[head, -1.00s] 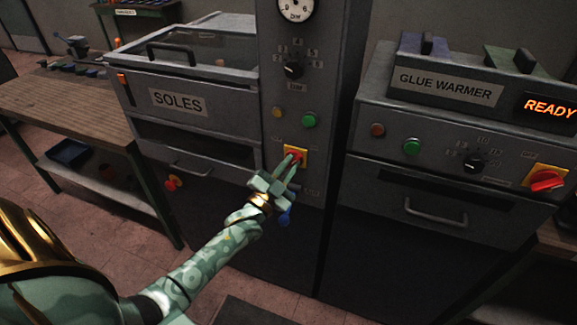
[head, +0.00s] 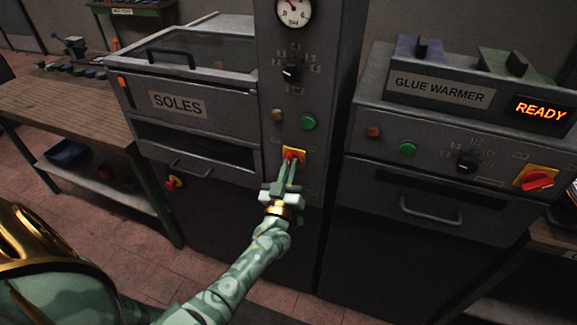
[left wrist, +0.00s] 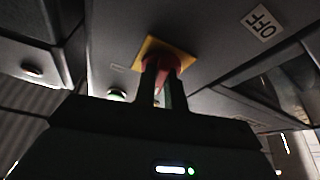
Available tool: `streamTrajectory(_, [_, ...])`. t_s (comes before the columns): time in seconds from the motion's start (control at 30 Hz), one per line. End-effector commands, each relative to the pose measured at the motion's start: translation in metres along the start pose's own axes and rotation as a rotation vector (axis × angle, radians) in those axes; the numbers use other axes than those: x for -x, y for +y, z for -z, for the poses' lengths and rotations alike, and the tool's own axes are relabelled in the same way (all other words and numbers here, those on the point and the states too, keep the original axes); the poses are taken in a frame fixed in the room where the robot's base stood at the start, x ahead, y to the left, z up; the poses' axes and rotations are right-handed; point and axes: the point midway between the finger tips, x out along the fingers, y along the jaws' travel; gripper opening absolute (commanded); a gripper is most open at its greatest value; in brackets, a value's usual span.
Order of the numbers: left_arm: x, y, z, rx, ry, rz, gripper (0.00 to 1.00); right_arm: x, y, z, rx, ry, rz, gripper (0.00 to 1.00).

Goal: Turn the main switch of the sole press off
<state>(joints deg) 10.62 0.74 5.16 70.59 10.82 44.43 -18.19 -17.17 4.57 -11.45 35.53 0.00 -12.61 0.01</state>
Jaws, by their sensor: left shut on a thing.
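The sole press's main switch is a red handle (head: 293,155) on a yellow plate (head: 302,157), low on the grey column right of the SOLES drawer. My left gripper (head: 290,168) is shut on the red handle from the front. In the left wrist view the two fingers (left wrist: 163,88) stand either side of the handle (left wrist: 164,63), in front of the yellow plate (left wrist: 150,47). An OFF label (left wrist: 262,21) shows to the right of the plate there. The fingers partly hide the handle, so its exact angle is unclear. My right gripper is not in view.
A green button (head: 308,123), a dial knob (head: 291,72) and a gauge (head: 294,12) sit above the switch. The glue warmer (head: 440,90) at right has its own red switch (head: 537,181) and reads READY. A wooden bench (head: 60,105) stands at left.

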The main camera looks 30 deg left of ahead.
Motion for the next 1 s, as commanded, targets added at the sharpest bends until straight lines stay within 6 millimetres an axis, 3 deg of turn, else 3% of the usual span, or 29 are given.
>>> streamTrajectory(0.5, [0.0,0.004,0.001,0.376,-0.004,0.157,0.0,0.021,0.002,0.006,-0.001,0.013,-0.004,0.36])
streamTrajectory(1.0, [0.001,0.004,-0.001,0.493,-0.005,0.206,0.0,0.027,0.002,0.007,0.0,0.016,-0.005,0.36])
